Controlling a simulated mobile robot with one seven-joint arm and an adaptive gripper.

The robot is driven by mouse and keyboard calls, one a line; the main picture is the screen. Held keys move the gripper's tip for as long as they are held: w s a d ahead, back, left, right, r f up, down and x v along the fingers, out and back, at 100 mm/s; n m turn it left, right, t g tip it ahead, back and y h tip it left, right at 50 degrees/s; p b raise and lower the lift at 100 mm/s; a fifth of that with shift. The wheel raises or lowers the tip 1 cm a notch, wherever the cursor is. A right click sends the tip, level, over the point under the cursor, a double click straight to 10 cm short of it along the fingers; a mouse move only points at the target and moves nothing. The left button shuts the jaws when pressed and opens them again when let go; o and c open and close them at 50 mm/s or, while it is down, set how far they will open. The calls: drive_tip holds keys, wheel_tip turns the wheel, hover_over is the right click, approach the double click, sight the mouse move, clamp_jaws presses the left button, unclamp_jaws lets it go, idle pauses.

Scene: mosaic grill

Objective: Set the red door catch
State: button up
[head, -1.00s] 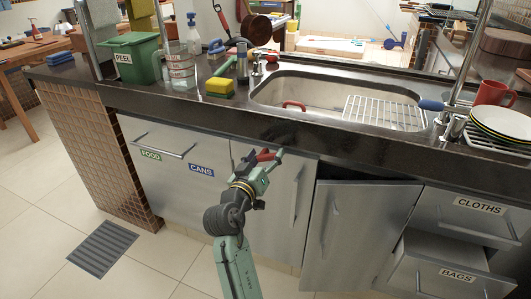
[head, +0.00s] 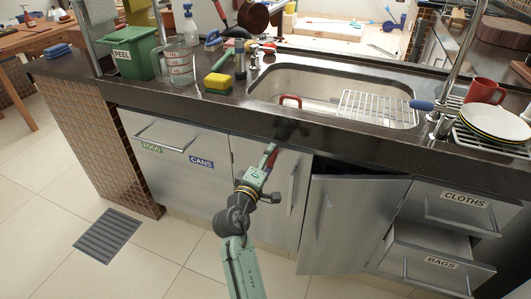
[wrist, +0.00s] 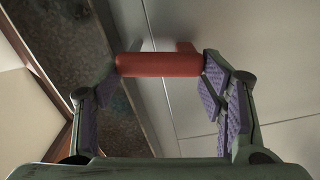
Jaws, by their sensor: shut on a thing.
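The red door catch (wrist: 160,65) is a short red bar on the pale metal cabinet front, just under the dark counter edge. In the wrist view it spans between the two purple-padded fingers of my gripper (wrist: 160,85), which is shut on it. In the head view the catch (head: 271,153) shows as a small slanted red piece at the tip of my gripper (head: 268,160), at the top of the closed cabinet door (head: 290,190). My gripper partly hides the catch and door there.
To the right, another cabinet door (head: 345,225) stands ajar, and the BAGS drawer (head: 437,265) is pulled out. The counter edge (head: 200,107) overhangs just above my gripper. The FOOD and CANS front (head: 170,165) is to the left. Floor at left is clear around a grate (head: 108,231).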

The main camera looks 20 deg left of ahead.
drive_tip(key=shift+d+f+n+p, duration=0.15)
drive_tip(key=shift+d+n+p, duration=0.15)
drive_tip(key=shift+n+p, duration=0.7)
drive_tip(key=shift+n, duration=0.4)
drive_tip(key=o, duration=1.2)
drive_tip(key=shift+c, duration=0.2)
drive_tip(key=shift+s, duration=0.1)
drive_tip(key=s, duration=1.1)
drive_tip(key=shift+s+a, duration=0.2)
drive_tip(key=shift+s, duration=0.2)
